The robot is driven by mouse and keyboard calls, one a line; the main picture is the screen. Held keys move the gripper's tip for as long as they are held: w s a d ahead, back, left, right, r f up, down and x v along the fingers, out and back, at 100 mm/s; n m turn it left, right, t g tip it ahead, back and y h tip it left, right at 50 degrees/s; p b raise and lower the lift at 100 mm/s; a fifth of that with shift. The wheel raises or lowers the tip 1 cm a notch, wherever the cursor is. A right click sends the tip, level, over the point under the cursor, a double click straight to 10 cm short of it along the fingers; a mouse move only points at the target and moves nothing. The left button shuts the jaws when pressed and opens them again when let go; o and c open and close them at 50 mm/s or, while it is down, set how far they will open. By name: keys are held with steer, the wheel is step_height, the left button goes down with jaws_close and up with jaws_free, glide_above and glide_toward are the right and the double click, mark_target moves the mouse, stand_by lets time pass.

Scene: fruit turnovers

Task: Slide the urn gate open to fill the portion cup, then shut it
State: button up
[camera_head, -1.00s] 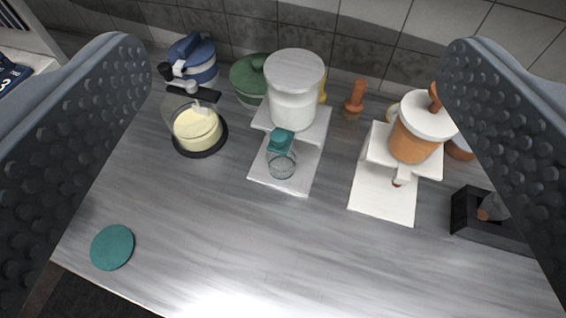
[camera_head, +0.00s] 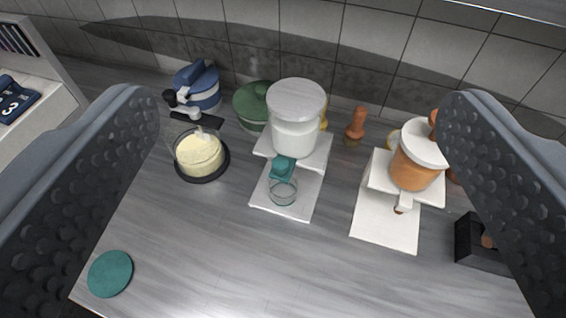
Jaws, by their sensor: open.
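The urn with white contents and a grey lid (camera_head: 296,118) stands on a white stand in the middle of the counter. Its teal gate (camera_head: 283,168) sits at the front below the urn. A clear portion cup (camera_head: 283,191) stands under the gate on the white base plate and looks empty. A second urn, orange with a white lid (camera_head: 416,160), stands to the right on its own white stand, with a small brown-tipped spout at its front. My gripper (camera_head: 300,200) is open and empty, its two dark fingers wide apart at the picture's sides, well short of the urns.
A glass bowl of pale yellow stuff (camera_head: 200,155) stands left on a dark base, near a blue lidded pot (camera_head: 198,88) and a green pot (camera_head: 253,104). A teal disc (camera_head: 110,273) lies front left. A black box (camera_head: 480,245) is at right. The front middle counter is clear.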

steer(key=shift+c, duration=1.2)
steer(key=shift+w+f, duration=0.2)
steer(key=shift+f, duration=0.15)
steer(key=c, duration=0.5)
steer(key=n+h+p, duration=1)
steer(key=n, duration=2)
glide_toward(275, 169)
steer(key=shift+x, duration=5.8)
steer(key=shift+c, duration=0.2)
